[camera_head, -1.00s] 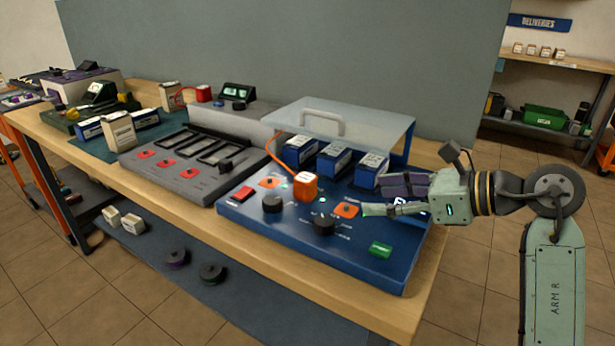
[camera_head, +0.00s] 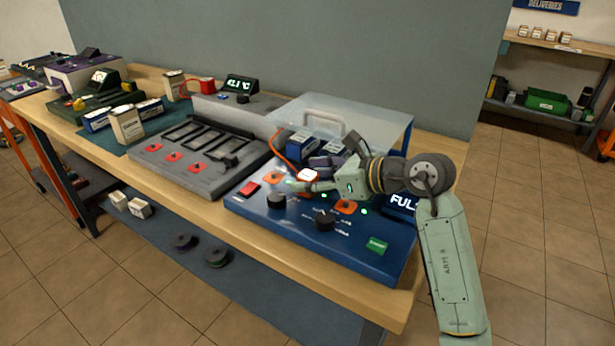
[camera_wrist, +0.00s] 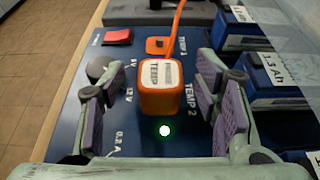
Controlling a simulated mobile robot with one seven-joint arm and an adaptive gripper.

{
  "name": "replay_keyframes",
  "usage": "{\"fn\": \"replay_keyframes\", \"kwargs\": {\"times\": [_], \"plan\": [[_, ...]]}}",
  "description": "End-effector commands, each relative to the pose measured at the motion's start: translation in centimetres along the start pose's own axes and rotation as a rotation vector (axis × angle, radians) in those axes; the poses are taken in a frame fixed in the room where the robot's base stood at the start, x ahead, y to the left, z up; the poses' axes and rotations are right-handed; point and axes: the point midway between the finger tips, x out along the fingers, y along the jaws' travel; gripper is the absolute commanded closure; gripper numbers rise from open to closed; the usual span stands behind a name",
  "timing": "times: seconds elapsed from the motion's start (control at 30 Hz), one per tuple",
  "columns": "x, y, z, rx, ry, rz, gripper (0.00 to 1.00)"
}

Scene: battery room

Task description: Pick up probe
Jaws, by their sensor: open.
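The probe is an orange block with a white TEMP label and an orange cable (camera_wrist: 160,92). It stands on the blue charger panel, and in the head view the probe (camera_head: 307,175) is partly hidden by my gripper. My gripper (camera_head: 311,178) is open around it. In the wrist view the purple-padded fingers of my gripper (camera_wrist: 158,112) stand on both sides of the probe, with a gap on each side. The cable runs from the probe's far side to the TEMP sockets' side of the panel.
The blue charger (camera_head: 290,228) carries knobs, a red switch and a green button. Blue batteries (camera_wrist: 270,75) stand close to the right of the fingers. A clear raised lid (camera_head: 370,120) is behind them. A grey charger (camera_head: 195,177) stands to the left on the wooden bench.

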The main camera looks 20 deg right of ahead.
Motion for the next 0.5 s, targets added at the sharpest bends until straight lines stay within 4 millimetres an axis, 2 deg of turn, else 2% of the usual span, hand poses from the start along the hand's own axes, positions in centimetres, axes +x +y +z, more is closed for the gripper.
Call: {"fn": "replay_keyframes", "kwargs": {"times": [0.1,0.33,0.5], "plan": [[1.00,0.02,0.12,0.000,-0.001,0.001,0.43],[1.19,0.00,-0.01,0.000,-0.001,0.000,0.43],[1.16,0.00,-0.01,0.000,0.000,0.000,0.54]]}}
